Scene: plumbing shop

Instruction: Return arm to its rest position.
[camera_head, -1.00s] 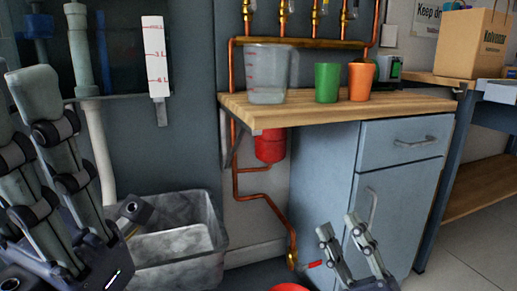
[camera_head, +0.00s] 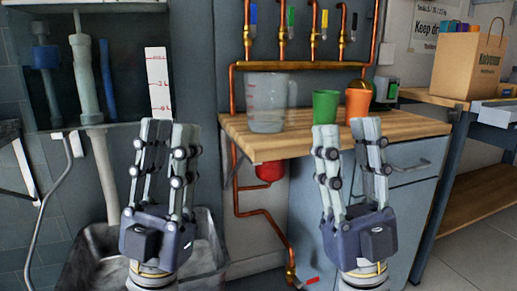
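My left gripper (camera_head: 170,128) is upright in front of the grey tub, its fingers pointing up and apart, with nothing between them. My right gripper (camera_head: 347,130) is upright in front of the counter and cabinet, its fingers also spread and empty. Both grippers stand side by side, with a wide gap between them. Neither is seen touching anything. The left gripper hides part of the tub, and the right gripper hides part of the counter's front edge and the cabinet.
The wooden counter (camera_head: 233,125) bears a clear measuring jug (camera_head: 266,105), a green cup (camera_head: 325,107) and an orange cup (camera_head: 357,106). Copper pipes (camera_head: 300,66) with coloured valves run above. A grey tub (camera_head: 85,265) stands low left. A blue-grey cabinet (camera_head: 415,195) is under the counter.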

